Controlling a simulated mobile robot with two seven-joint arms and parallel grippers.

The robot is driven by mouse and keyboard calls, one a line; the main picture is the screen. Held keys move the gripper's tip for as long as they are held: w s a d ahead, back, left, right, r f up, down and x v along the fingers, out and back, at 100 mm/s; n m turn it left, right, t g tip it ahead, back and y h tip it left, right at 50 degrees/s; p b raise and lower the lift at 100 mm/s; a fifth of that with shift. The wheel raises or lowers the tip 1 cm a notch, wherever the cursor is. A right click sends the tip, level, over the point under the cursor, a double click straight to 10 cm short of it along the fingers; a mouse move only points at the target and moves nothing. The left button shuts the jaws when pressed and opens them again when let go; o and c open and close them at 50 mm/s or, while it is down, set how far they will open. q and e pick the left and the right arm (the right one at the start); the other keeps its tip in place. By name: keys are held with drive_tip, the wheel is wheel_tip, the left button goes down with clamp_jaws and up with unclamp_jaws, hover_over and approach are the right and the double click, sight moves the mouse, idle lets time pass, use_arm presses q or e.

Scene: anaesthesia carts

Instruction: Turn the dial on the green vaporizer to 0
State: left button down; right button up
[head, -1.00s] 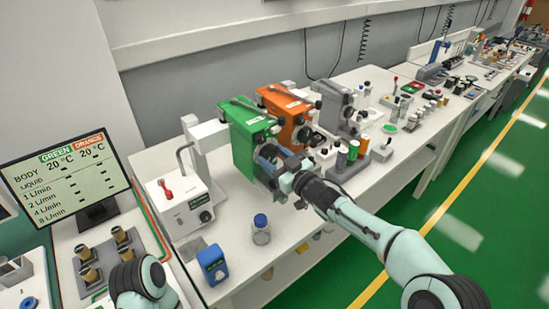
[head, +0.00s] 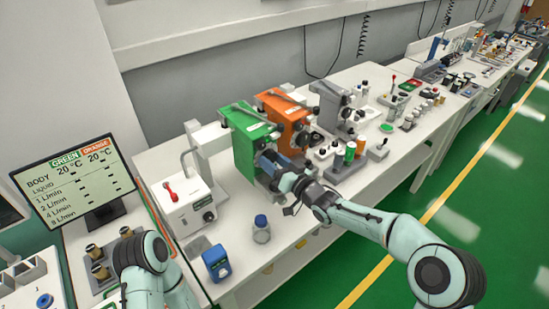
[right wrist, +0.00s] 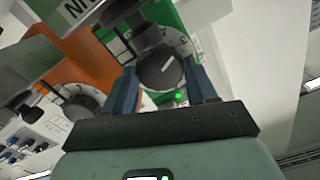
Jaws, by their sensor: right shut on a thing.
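The green vaporizer (head: 246,132) stands on the white bench, left of the orange vaporizer (head: 281,109). My right gripper (head: 268,163) is at its front and hides its dial in the head view. In the right wrist view the dark dial (right wrist: 158,74) lies between the two blue fingers of the right gripper (right wrist: 161,86), which is shut on it. A white line marks the dial's face, pointing up and right. The scale ring behind shows a 3 and a 4 at upper right. I cannot read the dial's setting. Only links of my left arm show; its gripper is out of view.
The orange vaporizer's own dial (right wrist: 80,106) is close by on the left in the right wrist view. A white box with a red lever (head: 190,212), a blue-capped bottle (head: 261,230) and a blue device (head: 216,263) stand nearby. A monitor (head: 75,180) is at left.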

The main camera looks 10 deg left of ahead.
use_arm(q)
drive_tip(key=shift+w+r, duration=0.45)
drive_tip(key=shift+r, duration=0.05)
use_arm(e)
drive_tip(key=shift+r+m, duration=0.15)
drive_tip(key=shift+m, duration=0.35)
drive_tip(key=o, duration=1.1)
drive_tip(key=shift+c, duration=0.2)
use_arm(q)
drive_tip(key=shift+s+f+b, duration=1.15)
drive_tip(key=shift+s+f, duration=0.45)
drive_tip(key=shift+f, duration=0.3)
use_arm(e)
drive_tip(key=v, duration=1.3)
drive_tip(key=shift+d, duration=0.15)
